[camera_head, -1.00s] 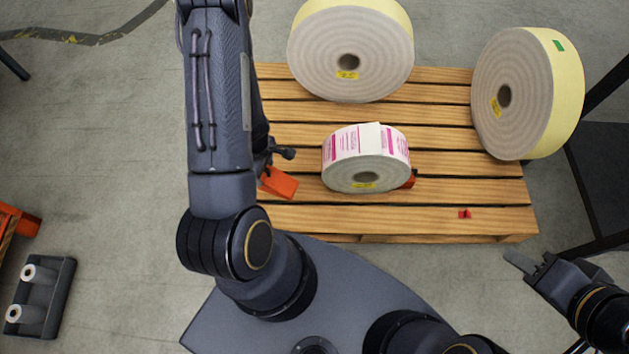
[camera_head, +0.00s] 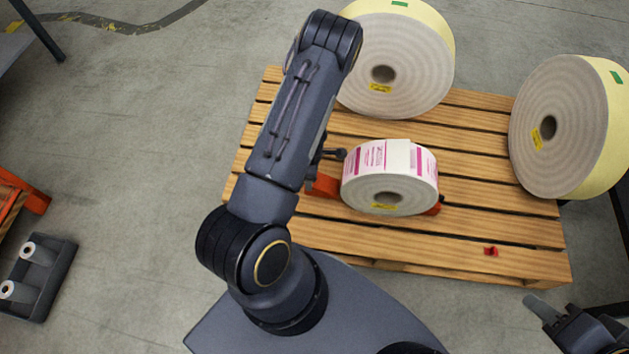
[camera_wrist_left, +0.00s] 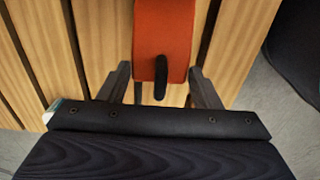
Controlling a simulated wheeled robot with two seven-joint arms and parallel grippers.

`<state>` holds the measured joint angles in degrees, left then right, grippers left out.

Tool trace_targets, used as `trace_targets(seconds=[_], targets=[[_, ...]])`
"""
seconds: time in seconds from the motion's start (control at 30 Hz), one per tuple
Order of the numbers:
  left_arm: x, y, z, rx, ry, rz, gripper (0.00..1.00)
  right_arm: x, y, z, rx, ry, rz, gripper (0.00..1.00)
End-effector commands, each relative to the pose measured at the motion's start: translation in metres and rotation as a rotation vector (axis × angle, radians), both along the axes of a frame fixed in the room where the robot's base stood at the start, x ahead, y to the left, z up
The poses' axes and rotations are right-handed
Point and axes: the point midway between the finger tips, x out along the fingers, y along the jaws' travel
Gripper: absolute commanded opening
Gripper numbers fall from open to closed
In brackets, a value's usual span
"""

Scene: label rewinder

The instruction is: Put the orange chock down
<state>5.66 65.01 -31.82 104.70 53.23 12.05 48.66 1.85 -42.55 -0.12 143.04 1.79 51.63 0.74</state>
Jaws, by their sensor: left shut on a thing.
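The orange chock (camera_head: 323,186) is at the left side of the label roll (camera_head: 388,182) on the pallet, partly hidden behind my left arm. In the left wrist view the chock (camera_wrist_left: 163,30) lies between the two fingers of my left gripper (camera_wrist_left: 162,85), which is shut on its black grip. The chock appears low over the slats; I cannot tell whether it touches the wood or the roll. My left gripper is mostly hidden in the head view. My right gripper (camera_head: 545,308) is at the lower right, away from the chock; its opening is unclear.
Two large plain rolls (camera_head: 395,60) (camera_head: 560,128) stand at the back and right of the wooden pallet (camera_head: 460,245). Another orange piece (camera_head: 436,208) shows at the label roll's right. A small red object (camera_head: 491,251) lies on the front slats. A dark holder (camera_head: 40,285) sits at left.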

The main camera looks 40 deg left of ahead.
Motion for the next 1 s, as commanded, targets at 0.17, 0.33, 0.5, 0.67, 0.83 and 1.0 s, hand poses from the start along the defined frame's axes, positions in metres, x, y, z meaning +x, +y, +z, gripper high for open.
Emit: trace_targets(seconds=[0.17,0.33,0.5,0.67,0.83,1.0], targets=[[0.008,-0.003,-0.009,0.0,-0.001,-0.001,0.35,0.0,0.0,-0.004,0.0,0.0,0.0,0.36],[0.013,-0.004,-0.033,-0.001,0.002,0.0,0.35,0.0,0.0,-0.015,0.0,0.0,0.0,0.36],[0.013,-0.004,-0.047,0.0,-0.001,0.001,0.35,0.0,0.0,-0.02,0.0,0.0,0.0,0.36],[0.013,-0.004,-0.046,0.001,-0.002,0.0,0.35,0.0,0.0,-0.019,0.0,0.0,0.0,0.36],[0.013,-0.004,-0.05,0.0,-0.001,-0.001,0.35,0.0,0.0,-0.023,0.0,0.0,0.0,0.36],[0.013,-0.004,-0.049,0.0,-0.001,-0.001,0.8,0.0,0.0,-0.021,0.0,0.0,0.0,0.36]])
